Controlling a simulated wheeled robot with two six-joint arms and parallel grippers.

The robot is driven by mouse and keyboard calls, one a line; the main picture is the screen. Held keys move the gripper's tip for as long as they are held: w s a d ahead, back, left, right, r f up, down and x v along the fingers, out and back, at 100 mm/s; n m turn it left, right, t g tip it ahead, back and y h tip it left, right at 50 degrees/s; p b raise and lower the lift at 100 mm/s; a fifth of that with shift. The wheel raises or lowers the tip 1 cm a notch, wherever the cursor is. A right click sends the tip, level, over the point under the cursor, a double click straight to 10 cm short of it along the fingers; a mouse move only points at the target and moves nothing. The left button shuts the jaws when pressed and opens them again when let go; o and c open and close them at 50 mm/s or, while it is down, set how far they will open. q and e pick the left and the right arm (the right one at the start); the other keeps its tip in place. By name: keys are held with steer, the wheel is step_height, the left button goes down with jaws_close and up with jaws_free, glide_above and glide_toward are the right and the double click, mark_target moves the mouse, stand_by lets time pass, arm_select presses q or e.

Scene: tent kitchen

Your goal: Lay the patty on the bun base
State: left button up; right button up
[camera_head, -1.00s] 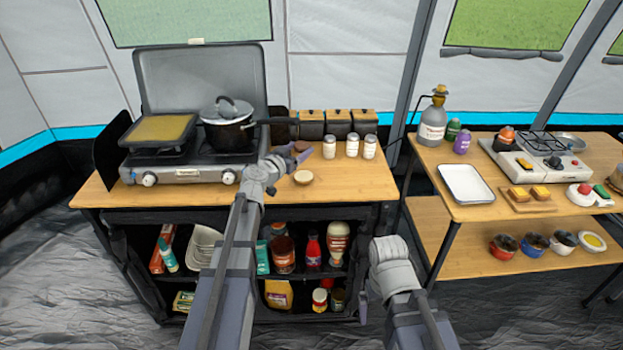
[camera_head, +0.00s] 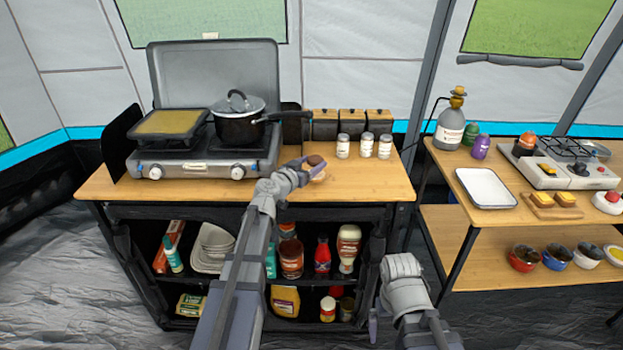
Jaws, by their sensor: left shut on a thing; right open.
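The brown patty (camera_head: 315,161) is held in my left gripper (camera_head: 309,166), which is shut on it over the wooden counter. The pale bun base (camera_head: 319,176) is on the counter, directly below the patty in the picture and partly hidden by the gripper and patty. I cannot tell whether the patty touches the bun base. My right gripper (camera_head: 372,326) hangs low in front of the counter, away from the food, with its fingers only partly showing.
A stove (camera_head: 200,160) with a griddle (camera_head: 167,123) and a lidded pot (camera_head: 239,122) stands left on the counter (camera_head: 380,184). Several white-lidded jars (camera_head: 366,145) stand behind the bun base. A second table (camera_head: 450,180) with a white tray (camera_head: 486,188) is at the right.

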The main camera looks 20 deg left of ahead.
arm_select(q)
steer(key=shift+f+b, duration=1.75)
steer(key=shift+f, duration=0.1)
steer(key=shift+f, duration=0.15)
steer(key=o, duration=1.3)
steer(key=shift+o, duration=0.2)
steer(key=shift+s+r, duration=0.15)
steer(key=shift+r, duration=0.15)
steer(key=p+v, duration=0.1)
steer(key=v, duration=1)
steer(key=shift+s+p, duration=0.4)
steer(key=shift+a+f, duration=0.1)
